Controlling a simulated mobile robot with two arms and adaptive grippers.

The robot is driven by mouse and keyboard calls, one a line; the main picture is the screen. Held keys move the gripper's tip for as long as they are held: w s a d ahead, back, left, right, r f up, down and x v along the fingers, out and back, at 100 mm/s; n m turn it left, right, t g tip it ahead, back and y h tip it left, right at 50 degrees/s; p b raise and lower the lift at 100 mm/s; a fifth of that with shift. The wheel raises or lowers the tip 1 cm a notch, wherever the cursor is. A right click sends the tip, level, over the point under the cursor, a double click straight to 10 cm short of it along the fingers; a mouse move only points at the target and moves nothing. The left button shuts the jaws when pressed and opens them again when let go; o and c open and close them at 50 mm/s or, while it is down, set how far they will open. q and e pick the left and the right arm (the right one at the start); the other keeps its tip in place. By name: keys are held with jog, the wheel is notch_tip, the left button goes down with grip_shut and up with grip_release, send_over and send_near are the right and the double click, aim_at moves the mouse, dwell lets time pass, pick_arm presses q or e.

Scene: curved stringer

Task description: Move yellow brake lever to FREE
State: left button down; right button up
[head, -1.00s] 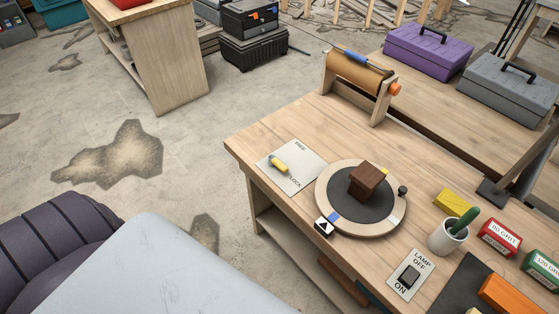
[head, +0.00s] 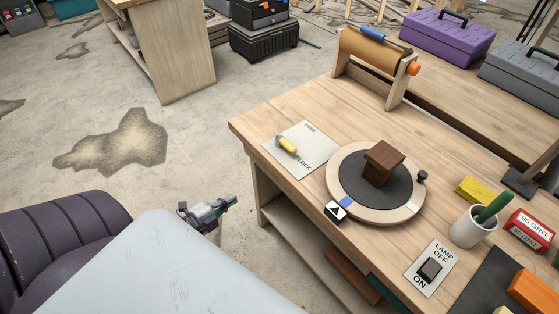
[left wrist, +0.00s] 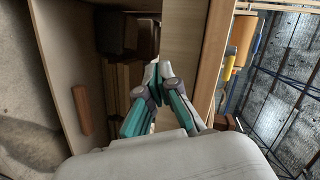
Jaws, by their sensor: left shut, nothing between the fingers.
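The yellow brake lever (head: 287,145) lies on a pale plate (head: 311,158) near the workbench's left corner. FREE is printed at the plate's upper edge and LOCK at its lower right. The lever slants down to the right; which mark it is set to is hard to tell. My left gripper (head: 231,201) is beyond the bench's left side, lower left of the lever and apart from it. In the left wrist view its fingers (left wrist: 157,84) are shut and empty, before the bench's edge and lower shelf. My right gripper is in neither view.
Right of the plate is a round turntable (head: 347,198) with a brown block (head: 383,163) on it. A lamp switch plate (head: 420,284), a white cup (head: 473,228) and a paper roll stand (head: 397,87) are also on the bench (head: 290,108). Open floor lies left.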

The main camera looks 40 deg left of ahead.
aim_at(287, 150)
pick_arm(q)
jog(key=w+d+r+m+t+h, duration=0.1)
jog(key=r+m+h, duration=0.1)
jog(key=r, duration=0.3)
jog(key=w+d+r+m+t+h+b, duration=0.1)
jog(key=d+r+m+h, duration=0.1)
jog(key=r, duration=0.4)
jog(key=shift+w+d+m+t, duration=0.2)
jog(key=shift+w+m+t, duration=0.1)
jog(key=shift+m, duration=0.6)
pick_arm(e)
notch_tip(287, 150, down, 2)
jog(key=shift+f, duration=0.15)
pick_arm(q)
jog(key=p+x, duration=0.1)
jog(key=x, duration=1.3)
jog(key=shift+f, duration=0.15)
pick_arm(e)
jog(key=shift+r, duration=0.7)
